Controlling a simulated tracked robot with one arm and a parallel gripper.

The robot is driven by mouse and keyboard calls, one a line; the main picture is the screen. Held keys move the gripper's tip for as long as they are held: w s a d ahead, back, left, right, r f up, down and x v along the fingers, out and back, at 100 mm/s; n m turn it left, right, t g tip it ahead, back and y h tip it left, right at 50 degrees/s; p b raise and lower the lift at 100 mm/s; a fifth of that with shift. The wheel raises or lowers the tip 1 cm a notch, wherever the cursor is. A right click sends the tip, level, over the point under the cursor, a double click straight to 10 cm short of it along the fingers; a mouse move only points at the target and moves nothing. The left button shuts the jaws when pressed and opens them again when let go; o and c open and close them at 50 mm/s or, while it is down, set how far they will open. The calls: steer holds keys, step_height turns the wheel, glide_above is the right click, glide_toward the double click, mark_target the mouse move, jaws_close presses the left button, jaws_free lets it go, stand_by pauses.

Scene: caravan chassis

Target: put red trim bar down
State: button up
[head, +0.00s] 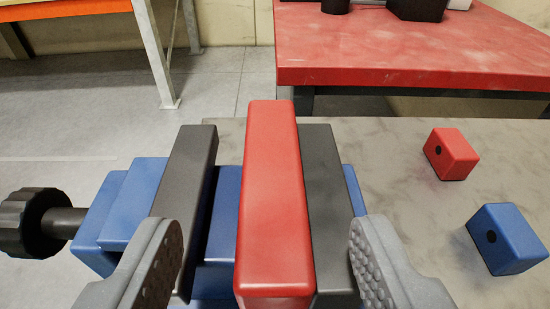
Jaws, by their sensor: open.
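The red trim bar (273,190) is a long red block that points away from me in the head view. It lies between two dark grey bars, the left one (192,190) and the right one (325,190), over a blue vise-like body (222,215). It sits close against the right grey bar, with a gap to the left one. My gripper (262,262) is open. Its grey padded fingers stand wide apart on either side of the bar and do not touch it. What supports the bar underneath is hidden.
A black knob (35,222) sticks out at the left of the blue body. A small red block (451,154) and a small blue block (507,239) stand on the grey bench top (400,150) at right. A red table (410,50) stands behind, and an orange shelf (60,10) at back left.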

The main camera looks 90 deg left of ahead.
mark_target(274, 175)
steer(key=x, duration=0.5)
steer(key=shift+w+b, duration=0.15)
steer(key=shift+b, duration=0.15)
jaws_close()
